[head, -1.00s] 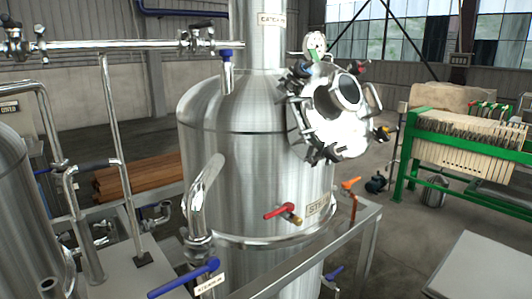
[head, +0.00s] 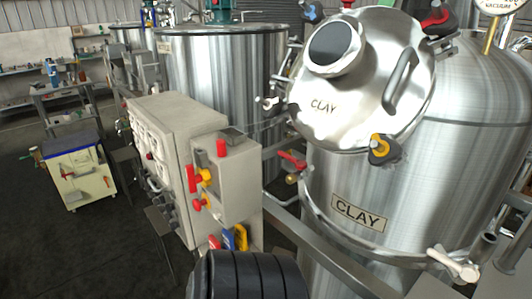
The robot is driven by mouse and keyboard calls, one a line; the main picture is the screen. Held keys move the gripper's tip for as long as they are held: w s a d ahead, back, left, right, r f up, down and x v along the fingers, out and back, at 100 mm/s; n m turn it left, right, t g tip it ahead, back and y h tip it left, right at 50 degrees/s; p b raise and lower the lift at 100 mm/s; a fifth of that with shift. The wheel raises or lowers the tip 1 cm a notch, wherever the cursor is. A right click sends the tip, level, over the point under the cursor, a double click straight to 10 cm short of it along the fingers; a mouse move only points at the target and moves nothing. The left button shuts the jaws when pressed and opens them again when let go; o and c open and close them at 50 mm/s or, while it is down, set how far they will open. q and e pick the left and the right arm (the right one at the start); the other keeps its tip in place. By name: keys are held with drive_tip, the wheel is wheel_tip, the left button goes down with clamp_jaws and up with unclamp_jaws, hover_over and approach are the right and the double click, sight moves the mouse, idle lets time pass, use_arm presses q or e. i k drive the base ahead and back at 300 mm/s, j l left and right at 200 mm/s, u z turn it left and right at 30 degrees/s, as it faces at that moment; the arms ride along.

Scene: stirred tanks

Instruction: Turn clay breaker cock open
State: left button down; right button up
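The clay tank is a steel vessel with a CLAY label (head: 358,213) at the right of the head view. Its round hatch (head: 365,110), also marked CLAY, is shut at the top front. A small cock with a red handle (head: 292,160) and a brass end sits at the tank's left side below the hatch. A white-handled valve (head: 455,265) is at the lower right front. No label shows on either, so I cannot tell which is the breaker cock, or whether either is open.
A grey control cabinet (head: 180,130) with red and yellow knobs stands left of the tank. A metal rail (head: 325,240) runs low in front of the tank. A cream tool cart (head: 80,175) and a shelf (head: 65,95) stand at left.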

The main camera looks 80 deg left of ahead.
sight(289, 158)
drive_tip(key=u, duration=2.35)
